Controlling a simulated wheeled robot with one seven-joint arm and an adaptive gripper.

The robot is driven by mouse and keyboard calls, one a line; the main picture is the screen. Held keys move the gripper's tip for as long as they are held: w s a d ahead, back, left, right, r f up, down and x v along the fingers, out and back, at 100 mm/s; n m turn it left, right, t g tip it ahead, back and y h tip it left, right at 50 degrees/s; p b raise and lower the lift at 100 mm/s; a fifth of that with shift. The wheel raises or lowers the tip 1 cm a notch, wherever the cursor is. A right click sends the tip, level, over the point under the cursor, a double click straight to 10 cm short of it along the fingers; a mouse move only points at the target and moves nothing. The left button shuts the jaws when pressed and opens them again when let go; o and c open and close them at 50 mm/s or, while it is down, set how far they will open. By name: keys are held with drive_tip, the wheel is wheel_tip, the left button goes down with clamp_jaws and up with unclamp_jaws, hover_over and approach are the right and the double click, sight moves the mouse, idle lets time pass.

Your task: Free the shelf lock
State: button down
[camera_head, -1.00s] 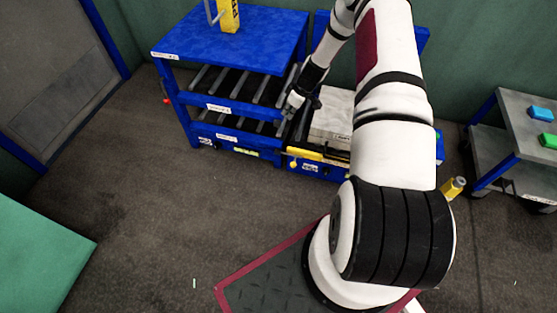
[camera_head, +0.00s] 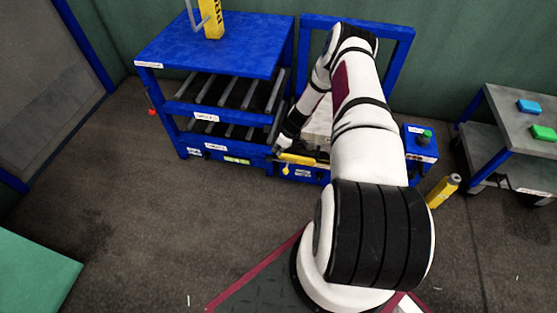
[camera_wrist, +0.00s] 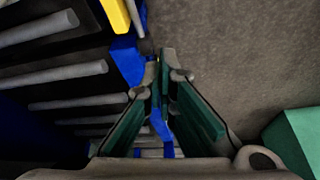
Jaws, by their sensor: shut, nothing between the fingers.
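The blue roller rack (camera_head: 223,52) stands back left in the head view, with two tiers of grey rollers. A small red knob (camera_head: 152,112) sticks out at its left side. Right of the rack, low down, is a blue unit with a yellow bar (camera_head: 298,159) and a small yellow tab (camera_head: 285,170) below it. I cannot tell which part is the shelf lock. My gripper (camera_head: 280,147) is close to the bar's left end. In the wrist view my gripper (camera_wrist: 166,58) is shut and empty, beside a blue post (camera_wrist: 128,60) and a yellow bar (camera_wrist: 115,14).
A pale block (camera_head: 316,122) sits behind my arm. A blue box with a green button (camera_head: 424,137) and a yellow post (camera_head: 444,190) stand to the right. A grey cart (camera_head: 510,120) is farther right. Floor in front of the rack is clear.

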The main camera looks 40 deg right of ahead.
wheel_tip(320, 180, down, 10)
drive_tip(key=b, duration=0.4)
drive_tip(key=shift+s, duration=0.3)
drive_tip(key=shift+d, duration=0.2)
drive_tip(key=shift+s+d, duration=0.75)
drive_tip(key=shift+s, duration=0.25)
drive_tip(key=shift+s+d, duration=0.75)
drive_tip(key=shift+s, duration=0.25)
drive_tip(key=shift+b, duration=0.3)
drive_tip(key=w+a+r+b, duration=0.1)
drive_tip(key=w+a+b, duration=0.1)
drive_tip(key=w, duration=0.2)
drive_tip(key=p+v, duration=0.4)
drive_tip(key=v, duration=0.6)
drive_tip(key=shift+s, duration=0.25)
